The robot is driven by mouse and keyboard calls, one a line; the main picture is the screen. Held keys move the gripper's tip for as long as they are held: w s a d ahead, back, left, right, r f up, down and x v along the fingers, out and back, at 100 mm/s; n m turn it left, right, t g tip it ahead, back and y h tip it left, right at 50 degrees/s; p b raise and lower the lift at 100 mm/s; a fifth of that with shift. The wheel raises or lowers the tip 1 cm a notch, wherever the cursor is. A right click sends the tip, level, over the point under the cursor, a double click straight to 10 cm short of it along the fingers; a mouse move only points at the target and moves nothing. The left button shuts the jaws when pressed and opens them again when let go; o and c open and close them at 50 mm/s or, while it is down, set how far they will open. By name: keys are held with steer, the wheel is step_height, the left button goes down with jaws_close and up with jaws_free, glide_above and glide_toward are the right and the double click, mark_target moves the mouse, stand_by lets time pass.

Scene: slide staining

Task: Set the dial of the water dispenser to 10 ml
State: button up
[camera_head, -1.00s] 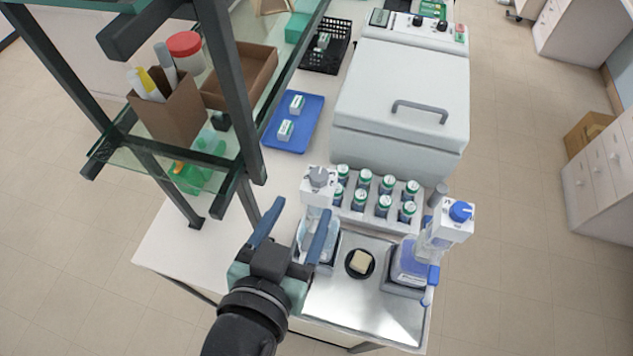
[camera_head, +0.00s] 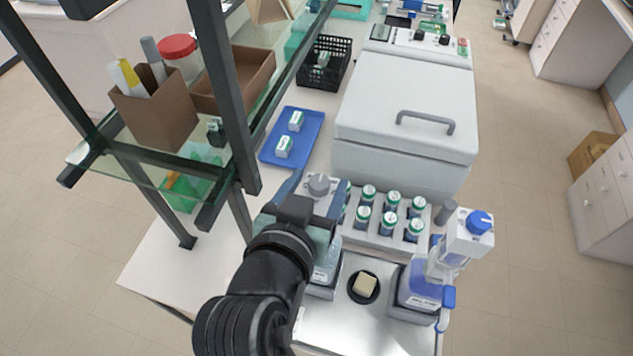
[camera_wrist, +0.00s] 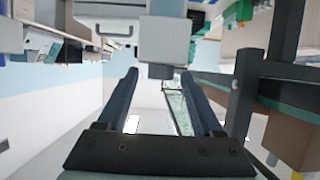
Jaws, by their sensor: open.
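The dispenser with the grey dial (camera_head: 319,184) and pale, clear-looking liquid stands at the left of the steel tray; I take it as the water dispenser. Its white head (camera_wrist: 163,38) shows upside down in the wrist view, with the dial (camera_wrist: 160,72) between the fingertips. My gripper (camera_head: 313,190) is open at the dial, with a finger on either side; I cannot tell whether either touches it. My gripper (camera_wrist: 159,75) holds nothing in the wrist view. My wrist hides much of the bottle, and the dial's marks are too small to read.
A second dispenser with a blue dial (camera_head: 480,222) and purple-blue liquid stands at the right. A rack of green-capped bottles (camera_head: 376,238) and a white lidded machine (camera_head: 404,120) are behind. A dark shelf post (camera_head: 224,100) rises close left of my arm.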

steer(key=shift+c, duration=0.3)
jaws_close()
